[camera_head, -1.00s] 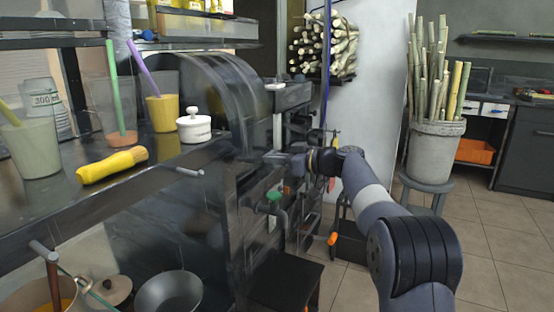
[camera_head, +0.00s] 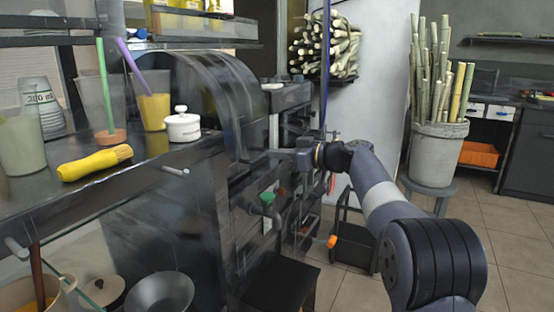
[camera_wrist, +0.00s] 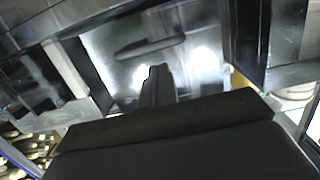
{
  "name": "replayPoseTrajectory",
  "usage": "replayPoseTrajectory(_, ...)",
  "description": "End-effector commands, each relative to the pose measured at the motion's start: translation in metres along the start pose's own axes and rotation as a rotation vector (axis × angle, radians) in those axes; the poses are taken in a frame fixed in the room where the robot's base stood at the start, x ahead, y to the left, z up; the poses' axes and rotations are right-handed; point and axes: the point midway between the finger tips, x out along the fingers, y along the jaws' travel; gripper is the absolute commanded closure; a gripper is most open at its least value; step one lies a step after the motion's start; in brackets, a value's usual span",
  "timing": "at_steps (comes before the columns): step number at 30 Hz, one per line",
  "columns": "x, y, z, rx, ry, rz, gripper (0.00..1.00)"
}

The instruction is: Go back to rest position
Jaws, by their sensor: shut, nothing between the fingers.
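My gripper (camera_head: 287,156) is at the end of my outstretched arm, in front of the dark metal sugarcane press (camera_head: 215,110). Its fingers point left toward the press and are closed with nothing held. In the wrist view the shut fingers (camera_wrist: 157,86) show in the middle, before a shiny metal panel (camera_wrist: 150,45) with a dark slot-like bar. A green knob (camera_head: 267,198) sits on the press below my gripper. I cannot tell whether the fingertips touch the press.
A pot of cane (camera_head: 436,150) stands on a stool at right. A black stool (camera_head: 281,283) is below. Tiled floor is free at right.

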Motion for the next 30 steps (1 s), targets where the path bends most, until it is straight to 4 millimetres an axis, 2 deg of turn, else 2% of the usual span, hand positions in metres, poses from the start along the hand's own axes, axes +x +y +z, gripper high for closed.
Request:
replayPoseTrajectory(1,-0.004,0.000,0.010,0.007,-0.001,-0.001,1.00)
replayPoseTrajectory(6,-0.022,0.000,0.037,0.005,0.000,0.000,1.00)
replayPoseTrajectory(13,-0.039,0.000,0.064,0.002,0.002,-0.001,1.00)
replayPoseTrajectory(19,-0.043,0.000,0.071,-0.001,0.004,-0.001,1.00)
replayPoseTrajectory(30,-0.042,0.000,0.069,-0.003,0.004,-0.002,1.00)
